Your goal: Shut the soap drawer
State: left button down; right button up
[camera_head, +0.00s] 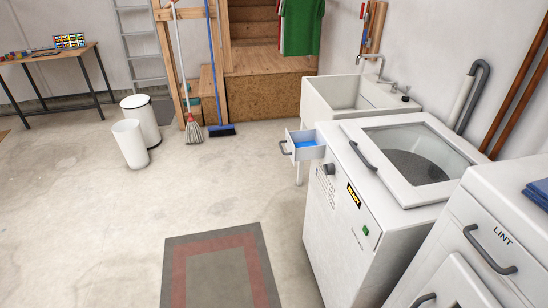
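The soap drawer (305,144) sticks out, open, from the upper left of the white washing machine (345,225).
A white sink (345,97) stands behind the washer. A white dryer (480,240) marked LINT is at the right. A mop (192,132), a broom (221,130) and white bins (130,143) stand farther back. The floor left of the washer is clear, with a mat (220,270).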

aim_at(300, 146)
jog(key=z, duration=0.05)
jog(key=k, duration=0.5)
jog(key=u, duration=0.65)
jog(key=i, duration=1.3)
jog(key=z, duration=0.9)
jog(key=i, duration=0.7)
jog(key=z, duration=0.85)
